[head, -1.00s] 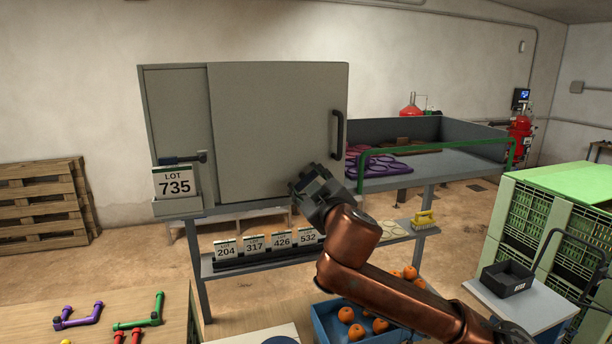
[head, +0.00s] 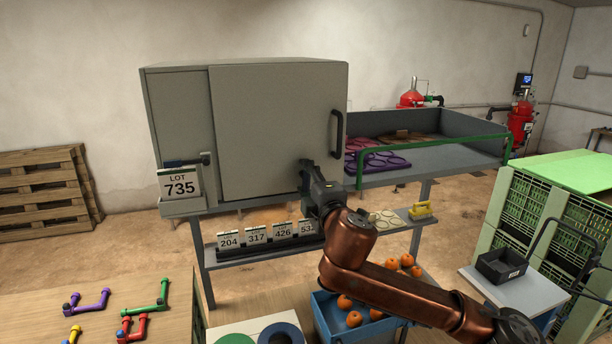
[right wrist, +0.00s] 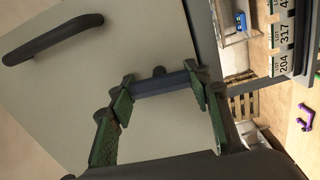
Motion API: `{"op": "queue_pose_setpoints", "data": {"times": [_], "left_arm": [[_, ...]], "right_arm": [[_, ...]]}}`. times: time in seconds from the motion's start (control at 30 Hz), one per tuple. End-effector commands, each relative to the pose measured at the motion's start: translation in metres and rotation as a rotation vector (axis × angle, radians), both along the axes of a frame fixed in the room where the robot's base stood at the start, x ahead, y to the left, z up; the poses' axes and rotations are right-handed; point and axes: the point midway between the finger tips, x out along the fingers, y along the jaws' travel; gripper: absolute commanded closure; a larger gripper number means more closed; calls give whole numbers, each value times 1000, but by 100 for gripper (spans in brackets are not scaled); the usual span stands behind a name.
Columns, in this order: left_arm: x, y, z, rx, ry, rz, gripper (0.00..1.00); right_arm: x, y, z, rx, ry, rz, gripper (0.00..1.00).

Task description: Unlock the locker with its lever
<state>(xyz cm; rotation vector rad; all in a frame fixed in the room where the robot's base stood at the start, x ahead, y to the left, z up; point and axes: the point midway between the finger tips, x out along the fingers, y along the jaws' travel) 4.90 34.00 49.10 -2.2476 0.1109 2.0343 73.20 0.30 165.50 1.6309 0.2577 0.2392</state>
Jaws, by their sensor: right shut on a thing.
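The locker (head: 265,120) is a grey cabinet with a shut door and a black bar handle (head: 338,134) at the door's right side. What the bar belongs to is unclear. My left gripper is not in view.
A shelf with number cards (head: 256,235) runs below the locker. A blue crate (head: 330,318) of oranges stands below my right arm. Coloured bent handles (head: 135,325) lie on the wooden table at lower left. A grey tray bench (head: 440,160) adjoins at right.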

Motion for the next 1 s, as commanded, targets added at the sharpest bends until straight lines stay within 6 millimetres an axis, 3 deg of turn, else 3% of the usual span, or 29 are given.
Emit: {"op": "queue_pose_setpoints", "data": {"times": [0.73, 0.77, 1.0], "left_arm": [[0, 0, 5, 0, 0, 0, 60], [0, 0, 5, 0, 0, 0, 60], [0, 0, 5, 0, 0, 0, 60]], "right_arm": [[-1, 2, -2, -88, -27, 4, 79], [-1, 2, -2, -88, -27, 4, 54], [0, 1, -1, -87, -27, 2, 38]]}}
